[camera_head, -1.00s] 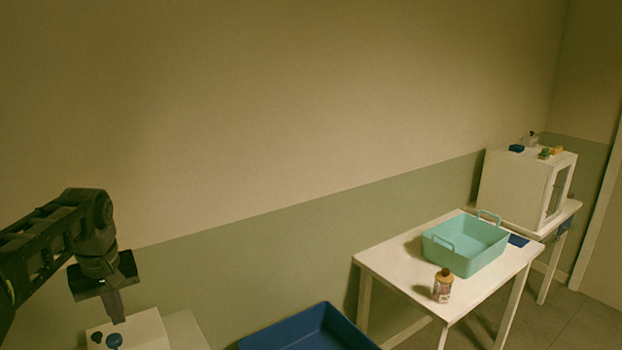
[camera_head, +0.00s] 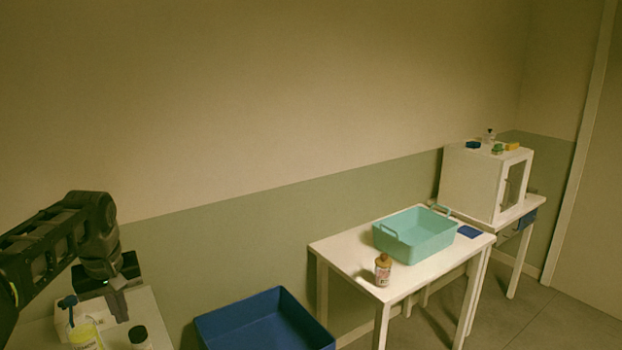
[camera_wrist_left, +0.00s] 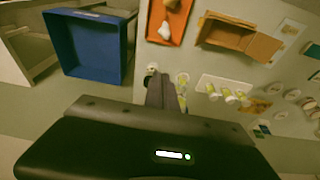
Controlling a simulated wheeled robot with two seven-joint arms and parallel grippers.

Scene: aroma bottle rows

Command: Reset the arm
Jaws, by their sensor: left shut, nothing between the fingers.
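My left arm comes in from the left in the head view. Its gripper (camera_head: 119,304) points down and is shut and empty, above the near-left white table. It also shows from above in the left wrist view (camera_wrist_left: 163,92). Below and beside it in the head view are a spray bottle (camera_head: 80,325) with a blue top and yellow label, and a dark-capped bottle (camera_head: 139,338). In the left wrist view several small bottles (camera_wrist_left: 228,96) stand on a white holder on the table. My right gripper is not in view.
A blue bin (camera_head: 262,322) stands right of the near table. Farther right, a white table (camera_head: 345,254) holds a turquoise basket (camera_head: 414,236) and a brown bottle (camera_head: 383,270). A white cabinet (camera_head: 475,183) stands behind. The left wrist view shows an orange tray (camera_wrist_left: 168,22) and an open cardboard box (camera_wrist_left: 238,38).

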